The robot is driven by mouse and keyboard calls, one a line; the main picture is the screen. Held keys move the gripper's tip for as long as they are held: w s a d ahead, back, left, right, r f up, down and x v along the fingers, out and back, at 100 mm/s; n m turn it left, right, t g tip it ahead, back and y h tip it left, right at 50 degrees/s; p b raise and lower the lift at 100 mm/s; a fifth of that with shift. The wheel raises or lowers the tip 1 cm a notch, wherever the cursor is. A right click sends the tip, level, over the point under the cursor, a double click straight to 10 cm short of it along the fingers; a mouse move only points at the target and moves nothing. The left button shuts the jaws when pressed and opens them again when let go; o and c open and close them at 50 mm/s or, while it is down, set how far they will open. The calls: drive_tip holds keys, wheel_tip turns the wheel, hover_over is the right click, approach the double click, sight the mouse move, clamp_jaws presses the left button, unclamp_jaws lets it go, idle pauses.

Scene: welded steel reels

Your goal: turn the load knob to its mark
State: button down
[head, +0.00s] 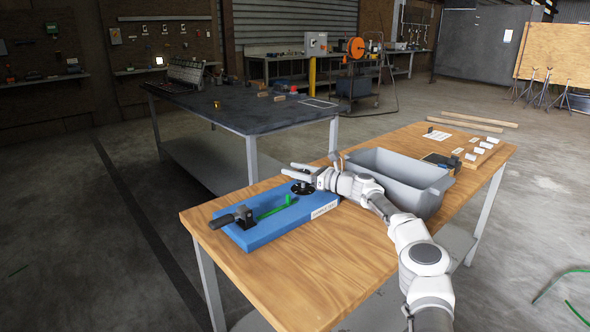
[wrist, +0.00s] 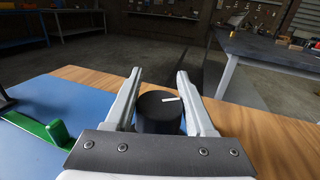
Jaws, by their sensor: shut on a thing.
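The black knob (wrist: 160,114) stands between the two fingers of my gripper (wrist: 158,73) in the wrist view, with a short white line on its top pointing toward the right finger. My gripper is shut on it. In the head view my gripper (head: 291,169) is over the right end of the blue board (head: 275,226), and a black round base (head: 302,189) shows below the fingers. I cannot see a mark beside the knob. I cannot tell which knob the label on the board's front edge names.
A green lever (head: 276,208) and a black-handled clamp (head: 233,218) sit on the board's left part. A grey bin (head: 397,175) stands right of my gripper on the wooden table (head: 335,265). Small white blocks and a panel lie behind the bin. The table's front is clear.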

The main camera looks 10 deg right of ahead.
drive_tip(key=shift+c, duration=1.2)
unclamp_jaws()
drive_tip(key=shift+f+b, duration=0.25)
drive_tip(key=shift+b, duration=0.55)
